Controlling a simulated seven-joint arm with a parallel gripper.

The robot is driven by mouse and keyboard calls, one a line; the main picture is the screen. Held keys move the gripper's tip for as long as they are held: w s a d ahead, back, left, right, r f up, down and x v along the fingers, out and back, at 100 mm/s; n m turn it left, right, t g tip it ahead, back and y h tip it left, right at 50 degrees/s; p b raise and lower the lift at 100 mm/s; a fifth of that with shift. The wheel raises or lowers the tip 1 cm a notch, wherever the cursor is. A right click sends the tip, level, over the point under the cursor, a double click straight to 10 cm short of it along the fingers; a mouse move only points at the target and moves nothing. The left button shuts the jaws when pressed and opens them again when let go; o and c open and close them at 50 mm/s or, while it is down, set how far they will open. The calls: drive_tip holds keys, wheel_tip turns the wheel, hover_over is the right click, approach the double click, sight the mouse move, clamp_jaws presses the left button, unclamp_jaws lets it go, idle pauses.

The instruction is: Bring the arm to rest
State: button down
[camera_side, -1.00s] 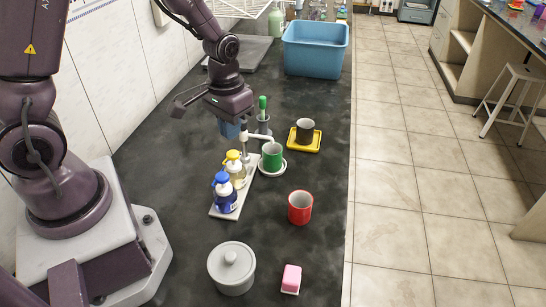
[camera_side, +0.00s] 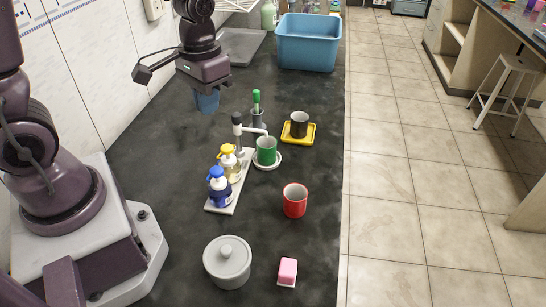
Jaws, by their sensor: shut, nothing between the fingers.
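My gripper (camera_side: 207,104) hangs below my dark purple wrist, over the back left part of the dark bench (camera_side: 140,185). Its blue fingers point down, shut and empty, and look clear of the bench objects. In front of it is a white stand (camera_side: 225,203) with a blue bottle (camera_side: 219,188), a yellow-capped bottle (camera_side: 229,160) and an upright post with a side arm (camera_side: 250,132). A green cup (camera_side: 267,150) sits on a white saucer (camera_side: 270,166), under or close to the side arm; I cannot tell which.
A dark cup (camera_side: 299,124) is on a yellow tray (camera_side: 311,138). A green-handled tool (camera_side: 256,99) stands in a grey holder (camera_side: 258,118). A red cup (camera_side: 295,201), grey lidded pot (camera_side: 228,263) and pink block (camera_side: 287,271) are at the front. A blue tub (camera_side: 307,43) stands behind.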

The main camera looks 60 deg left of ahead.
drive_tip(key=s+d+r+m+t, duration=0.1)
drive_tip(key=s+d+r+t, duration=0.1)
drive_tip(key=r, duration=0.5)
drive_tip(key=s+d+r+m+t, duration=0.1)
drive_tip(key=s+d+r+t, duration=0.1)
drive_tip(key=s+r, duration=0.4)
drive_tip(key=shift+r+t, duration=0.35)
drive_tip(key=shift+t, duration=0.55)
